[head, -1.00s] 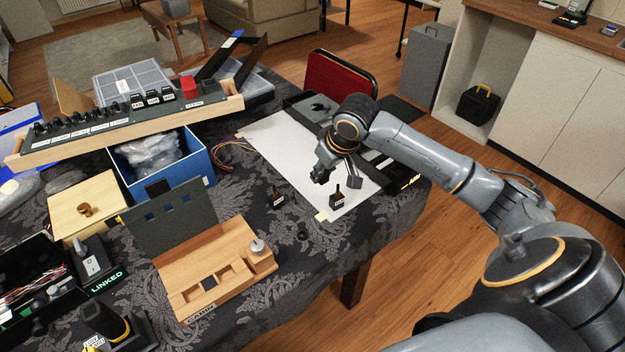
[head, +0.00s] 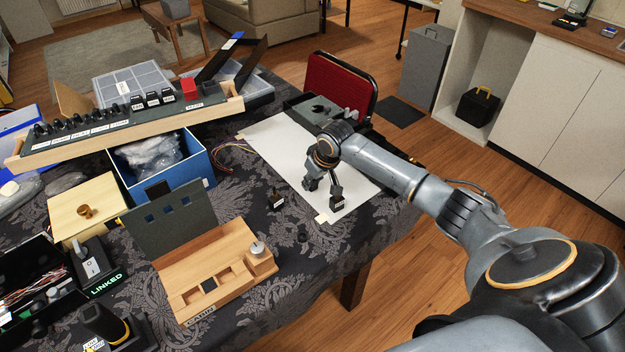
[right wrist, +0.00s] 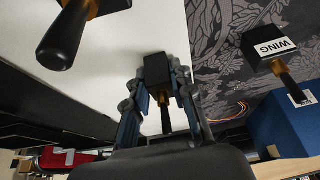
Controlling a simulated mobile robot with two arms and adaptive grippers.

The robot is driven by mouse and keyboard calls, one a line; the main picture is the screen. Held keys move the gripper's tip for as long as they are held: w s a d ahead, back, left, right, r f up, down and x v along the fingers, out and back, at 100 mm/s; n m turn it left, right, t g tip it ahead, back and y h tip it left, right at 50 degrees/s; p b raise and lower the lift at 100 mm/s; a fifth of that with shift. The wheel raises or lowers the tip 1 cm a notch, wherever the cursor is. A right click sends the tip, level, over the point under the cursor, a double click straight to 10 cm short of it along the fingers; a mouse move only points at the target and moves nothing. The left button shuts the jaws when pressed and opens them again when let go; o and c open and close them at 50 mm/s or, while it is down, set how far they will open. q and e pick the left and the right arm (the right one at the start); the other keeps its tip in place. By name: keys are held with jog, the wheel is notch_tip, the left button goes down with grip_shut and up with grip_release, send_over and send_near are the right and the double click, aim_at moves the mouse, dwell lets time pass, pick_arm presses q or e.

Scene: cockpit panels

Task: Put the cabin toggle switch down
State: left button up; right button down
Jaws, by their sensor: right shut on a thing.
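In the right wrist view my right gripper (right wrist: 165,100) is shut on a small black toggle switch (right wrist: 158,68) with a dark lever between the fingers. No label shows on it. In the head view the right gripper (head: 323,187) is low over the white sheet's near end. A second black switch (head: 338,203) with a white label stands beside its right finger; a large black switch also shows at upper left of the right wrist view (right wrist: 66,38). A switch labelled WING (right wrist: 268,45) stands to the side, likely the left one in the head view (head: 277,203). My left gripper is out of view.
A wooden fixture marked CABIN (head: 235,285) with square recesses and an upright dark panel (head: 175,222) stands to the left. A blue box (head: 200,165) and a long switch panel (head: 125,130) are behind it. The white sheet (head: 290,150) is mostly clear.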

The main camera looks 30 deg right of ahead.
jog(key=c, duration=1.1)
grip_release()
jog(key=shift+f, duration=0.1)
jog(key=shift+c, duration=0.2)
jog(key=shift+s+r, duration=0.15)
jog(key=shift+r, duration=0.4)
jog(key=v, duration=1.1)
jog(key=shift+r, duration=0.1)
